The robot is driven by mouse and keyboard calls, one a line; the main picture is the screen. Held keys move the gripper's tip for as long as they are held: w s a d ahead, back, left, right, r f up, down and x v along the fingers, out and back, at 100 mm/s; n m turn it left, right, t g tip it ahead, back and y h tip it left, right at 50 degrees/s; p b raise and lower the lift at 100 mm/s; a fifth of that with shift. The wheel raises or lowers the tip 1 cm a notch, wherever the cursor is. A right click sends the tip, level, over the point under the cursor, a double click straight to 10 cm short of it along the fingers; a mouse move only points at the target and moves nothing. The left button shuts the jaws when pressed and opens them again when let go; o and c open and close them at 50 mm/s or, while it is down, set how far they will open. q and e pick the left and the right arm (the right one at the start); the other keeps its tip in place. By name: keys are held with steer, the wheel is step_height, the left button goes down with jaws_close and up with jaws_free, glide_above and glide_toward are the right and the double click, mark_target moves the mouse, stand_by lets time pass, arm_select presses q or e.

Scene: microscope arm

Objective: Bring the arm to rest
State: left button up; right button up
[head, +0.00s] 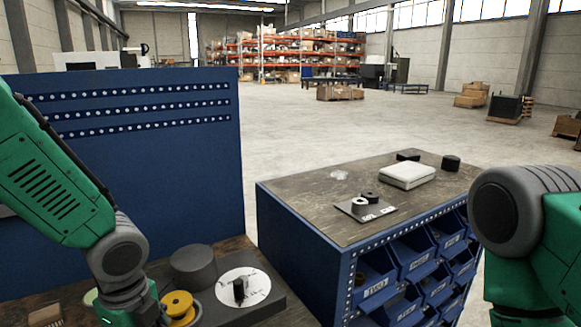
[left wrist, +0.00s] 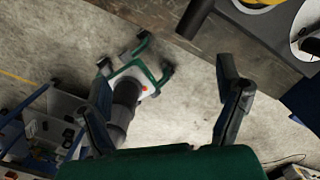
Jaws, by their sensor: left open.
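On the bench at the lower left in the head view, a dark grey base carries a white disc (head: 243,287) with a black knob (head: 239,290) standing on it. A grey cylinder (head: 193,265) and a yellow round part (head: 178,306) are beside it. I cannot tell a separate microscope arm. In the left wrist view, a white disc (left wrist: 299,27) is at the top right and a dark post (left wrist: 194,18) stands at the bench edge. My left gripper (left wrist: 163,68) is open and empty, apart from these parts. My right gripper is out of view.
A blue perforated panel (head: 120,190) stands behind the bench. To the right, a blue cabinet with bins (head: 412,250) has a wooden top (head: 310,195). On it are a white box (head: 407,175) and a plate with dark round parts (head: 365,207). Open floor lies beyond.

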arm_select(q)
steer(key=s+d+f+n+g+h+b, duration=0.15)
steer(key=s+f+n, duration=0.25)
steer(key=f, duration=0.5)
steer(key=s+d+f+n+t+h+b, duration=0.1)
steer(key=s+d+f+n+b, duration=0.25)
steer(key=f, duration=0.55)
steer(key=s+a+f+n+y+b, duration=0.1)
steer(key=s+a+f+n+b, duration=0.1)
steer(key=s+f+n, duration=0.4)
steer(key=s+a+f+n+y+b, duration=0.1)
steer(key=s+a+f+n+b, duration=0.2)
steer(key=s+f+n, duration=0.3)
step_height(320, 180, down, 2)
steer(key=shift+s+a+f+n+b, duration=0.2)
steer(key=shift+s+a+n+b, duration=0.15)
steer(key=shift+a+n, duration=0.55)
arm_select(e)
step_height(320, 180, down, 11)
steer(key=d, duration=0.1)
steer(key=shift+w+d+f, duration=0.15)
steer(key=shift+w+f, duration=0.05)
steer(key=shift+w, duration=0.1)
arm_select(q)
steer(key=shift+a, duration=0.15)
steer(key=shift+a+f, duration=0.15)
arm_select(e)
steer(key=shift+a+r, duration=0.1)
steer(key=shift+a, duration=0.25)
